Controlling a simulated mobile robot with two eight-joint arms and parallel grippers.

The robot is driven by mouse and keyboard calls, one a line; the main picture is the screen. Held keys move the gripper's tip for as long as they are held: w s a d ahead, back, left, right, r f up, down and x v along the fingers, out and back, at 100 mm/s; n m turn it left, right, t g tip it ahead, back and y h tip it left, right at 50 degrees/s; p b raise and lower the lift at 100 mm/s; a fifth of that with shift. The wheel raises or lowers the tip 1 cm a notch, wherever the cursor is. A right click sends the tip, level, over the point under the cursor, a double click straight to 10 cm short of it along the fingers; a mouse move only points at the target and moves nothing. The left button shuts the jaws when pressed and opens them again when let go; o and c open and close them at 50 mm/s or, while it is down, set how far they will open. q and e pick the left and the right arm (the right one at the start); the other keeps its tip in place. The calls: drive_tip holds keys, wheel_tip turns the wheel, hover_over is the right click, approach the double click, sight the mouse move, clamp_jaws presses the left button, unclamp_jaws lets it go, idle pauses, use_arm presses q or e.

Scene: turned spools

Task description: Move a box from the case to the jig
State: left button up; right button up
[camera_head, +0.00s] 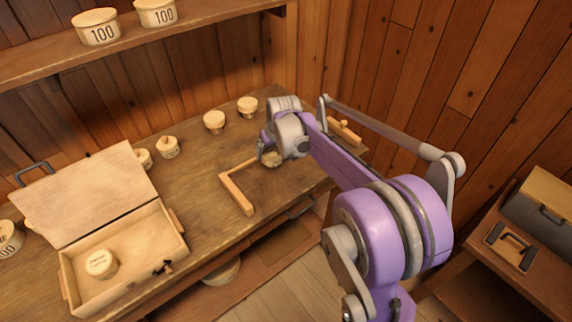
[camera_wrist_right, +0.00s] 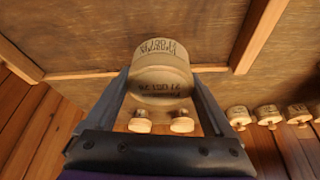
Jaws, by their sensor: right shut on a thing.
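My right gripper (camera_head: 268,156) is shut on a round pale wooden box (camera_wrist_right: 162,72) with dark lettering. The box shows only partly in the head view (camera_head: 273,160), below the gripper. The jig is an L of wooden strips (camera_head: 236,194) on the bench, and the box is at the far end of its back strip. In the right wrist view a jig strip (camera_wrist_right: 258,35) runs up beside the box; I cannot tell whether they touch. The open case (camera_head: 128,256) stands at left with its lid raised, and another round box (camera_head: 101,263) sits inside. My left gripper is not in view.
Several small lidded pots, including one with a knob (camera_head: 168,147), stand along the back of the bench (camera_head: 190,200). A shelf (camera_head: 45,62) above holds tubs marked 100 (camera_head: 97,27). A side table (camera_head: 490,290) at right carries a grey-sided chest (camera_head: 540,210).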

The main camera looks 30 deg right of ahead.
sight(276, 157)
wheel_tip(276, 157, down, 8)
drive_tip(key=shift+f, duration=0.1)
idle(0.4)
drive_tip(key=o, duration=1.1)
drive_tip(key=shift+f, duration=0.15)
drive_tip(key=shift+c, duration=0.2)
drive_tip(key=shift+r, duration=0.4)
drive_tip(key=v, duration=1.1)
drive_tip(key=shift+s+r, duration=0.1)
drive_tip(key=shift+r, duration=0.05)
drive_tip(key=s+a+f, duration=0.1)
drive_tip(key=s+a, duration=0.3)
drive_tip(key=s, duration=0.4)
drive_tip(key=s+a+f+n, duration=0.1)
drive_tip(key=s+a+f, duration=0.1)
drive_tip(key=s+a, duration=0.3)
drive_tip(key=s+a+f+t, duration=0.1)
drive_tip(key=s+a, duration=0.4)
drive_tip(key=s, duration=0.6)
drive_tip(key=shift+a+f+y, duration=0.25)
drive_tip(key=shift+f+y, duration=0.05)
drive_tip(key=shift+f, duration=0.2)
